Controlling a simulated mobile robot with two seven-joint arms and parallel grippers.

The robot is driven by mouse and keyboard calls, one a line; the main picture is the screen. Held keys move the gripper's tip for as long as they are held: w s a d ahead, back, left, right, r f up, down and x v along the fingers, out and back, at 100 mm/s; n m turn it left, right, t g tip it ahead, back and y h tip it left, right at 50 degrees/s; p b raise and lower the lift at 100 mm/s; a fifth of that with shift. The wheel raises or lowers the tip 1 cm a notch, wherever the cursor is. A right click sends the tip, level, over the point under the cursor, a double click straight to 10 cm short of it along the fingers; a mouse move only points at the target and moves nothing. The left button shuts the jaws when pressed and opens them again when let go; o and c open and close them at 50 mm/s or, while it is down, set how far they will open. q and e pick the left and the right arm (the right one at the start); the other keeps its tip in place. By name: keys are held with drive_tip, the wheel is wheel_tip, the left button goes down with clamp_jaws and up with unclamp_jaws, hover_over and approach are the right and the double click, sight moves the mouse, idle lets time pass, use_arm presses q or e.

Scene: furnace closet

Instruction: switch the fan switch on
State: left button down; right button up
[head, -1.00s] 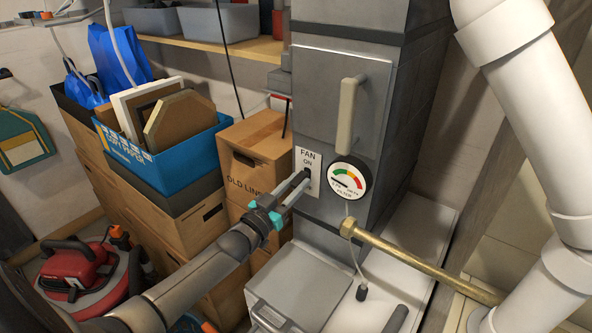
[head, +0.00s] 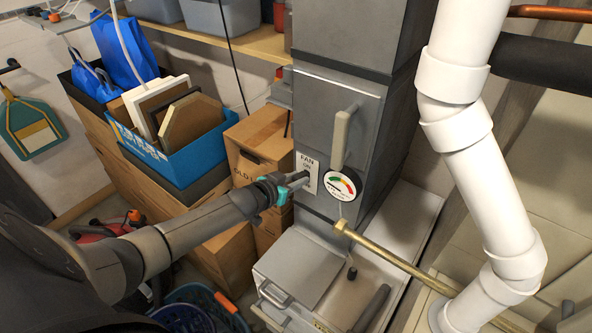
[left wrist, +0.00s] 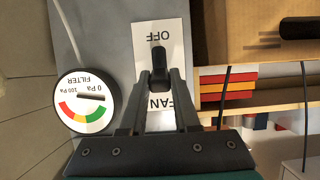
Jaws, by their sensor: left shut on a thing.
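In the left wrist view the plate appears upside down, with OFF above the lever and FAN partly hidden below. My left gripper (head: 303,179) reaches in from the left to the plate. In the left wrist view its two dark fingers (left wrist: 160,82) are closed on the lever from both sides. I cannot tell clearly which way the lever is set. My right gripper does not show.
A round filter gauge (head: 341,184) sits right beside the plate, below a door handle (head: 341,138). A brass pipe (head: 420,269) and a thick white pipe (head: 465,160) are to the right. Cardboard boxes (head: 262,148) and a blue bin (head: 185,160) stand to the left.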

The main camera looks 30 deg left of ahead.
use_arm(q)
drive_tip(key=shift+w+r+g+p, duration=0.2)
drive_tip(key=shift+r+g+p, duration=0.35)
drive_tip(key=shift+g+p, duration=0.85)
drive_tip(key=shift+p, duration=0.15)
drive_tip(key=c, duration=0.6)
unclamp_jaws()
drive_tip(key=shift+c, duration=0.2)
drive_tip(key=shift+s+r+p, duration=0.35)
drive_tip(key=shift+s+r, duration=0.05)
drive_tip(key=shift+s, duration=0.05)
drive_tip(key=d+p+v, duration=0.1)
drive_tip(key=p+v, duration=0.2)
drive_tip(key=v, duration=1.1)
drive_tip(key=shift+a, duration=0.4)
